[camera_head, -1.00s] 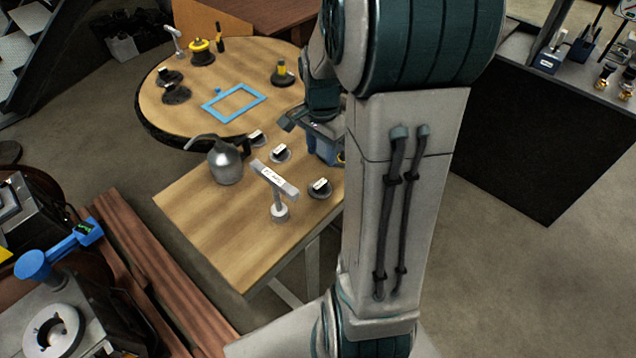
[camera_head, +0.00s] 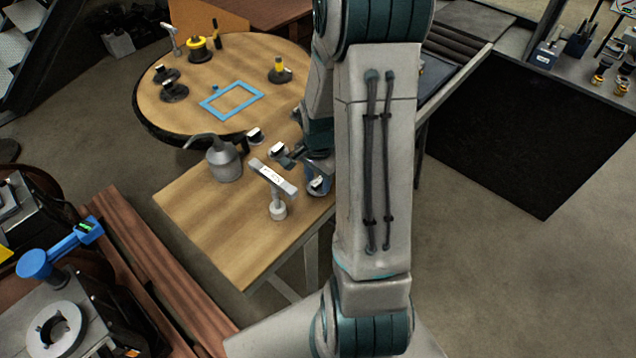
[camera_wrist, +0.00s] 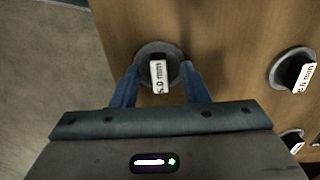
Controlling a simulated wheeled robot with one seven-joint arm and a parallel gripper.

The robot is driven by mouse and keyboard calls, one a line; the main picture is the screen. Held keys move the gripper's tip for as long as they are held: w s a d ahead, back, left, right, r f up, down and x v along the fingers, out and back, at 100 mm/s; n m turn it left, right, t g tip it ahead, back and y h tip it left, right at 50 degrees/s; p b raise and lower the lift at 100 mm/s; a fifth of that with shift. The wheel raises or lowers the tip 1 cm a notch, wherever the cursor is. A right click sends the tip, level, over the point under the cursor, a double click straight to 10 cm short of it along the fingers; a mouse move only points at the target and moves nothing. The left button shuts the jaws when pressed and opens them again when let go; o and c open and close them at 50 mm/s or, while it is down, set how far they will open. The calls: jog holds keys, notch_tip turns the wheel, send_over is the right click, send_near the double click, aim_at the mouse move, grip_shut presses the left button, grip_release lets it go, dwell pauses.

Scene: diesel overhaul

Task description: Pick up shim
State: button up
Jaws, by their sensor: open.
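Small shims with black upright tabs and white labels on dark round bases stand on the rectangular wooden table (camera_head: 225,245). In the wrist view one shim (camera_wrist: 158,73), its label ending in ".0 mm", lies between my two blue fingers. My gripper (camera_wrist: 160,84) is open, one finger to each side of the tab, with a gap on both sides. The fingers' height over the base is hard to tell. In the head view this shim (camera_head: 318,184) is partly covered by my gripper. Two more shims (camera_head: 278,150) (camera_head: 255,136) stand farther back; they show at right in the wrist view (camera_wrist: 294,74) (camera_wrist: 291,139).
A T-shaped grey tool (camera_head: 275,190) stands close left of my gripper, and a metal oil can (camera_head: 224,160) farther left. A round table (camera_head: 160,121) behind holds a blue frame (camera_head: 232,100) and several small items. The rectangular table's front is clear.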

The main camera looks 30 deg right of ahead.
grip_shut()
dwell(0.3)
